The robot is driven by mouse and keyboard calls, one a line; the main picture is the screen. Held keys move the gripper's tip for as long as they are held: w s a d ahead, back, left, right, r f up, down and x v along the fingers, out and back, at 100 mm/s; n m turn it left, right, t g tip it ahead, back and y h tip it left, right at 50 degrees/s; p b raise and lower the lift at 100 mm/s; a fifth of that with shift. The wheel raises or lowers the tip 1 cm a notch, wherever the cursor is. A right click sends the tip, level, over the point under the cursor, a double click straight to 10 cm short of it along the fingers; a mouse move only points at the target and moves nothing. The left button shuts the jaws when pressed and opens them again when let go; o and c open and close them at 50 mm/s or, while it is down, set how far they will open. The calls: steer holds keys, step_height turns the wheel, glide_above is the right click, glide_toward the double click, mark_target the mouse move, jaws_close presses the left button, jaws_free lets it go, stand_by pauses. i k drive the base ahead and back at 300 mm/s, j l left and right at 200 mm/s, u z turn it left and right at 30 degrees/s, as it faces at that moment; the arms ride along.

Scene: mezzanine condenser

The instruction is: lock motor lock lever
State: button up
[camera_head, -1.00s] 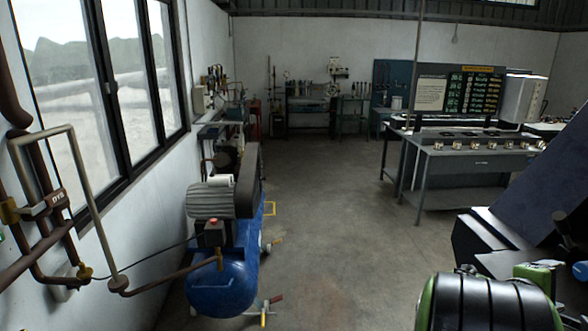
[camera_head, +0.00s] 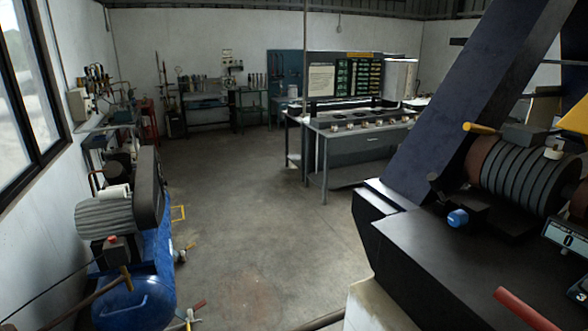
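The task's motor lock lever cannot be told for sure. At the right a dark ribbed motor (camera_head: 525,175) sits on a black machine base (camera_head: 440,260). A blue knob (camera_head: 457,218) is low in front of the motor. A red handle (camera_head: 525,309) shows at the bottom right, with its lower end cut off by the frame. Whether any of these is locked cannot be told. My gripper is not in view.
A blue air compressor (camera_head: 140,270) stands at the left by the wall. A grey workbench (camera_head: 355,150) with a display panel stands farther back. A dark slanted column (camera_head: 450,110) rises beside the motor.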

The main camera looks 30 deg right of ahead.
mark_target(432, 178)
steer(key=z, duration=2.75)
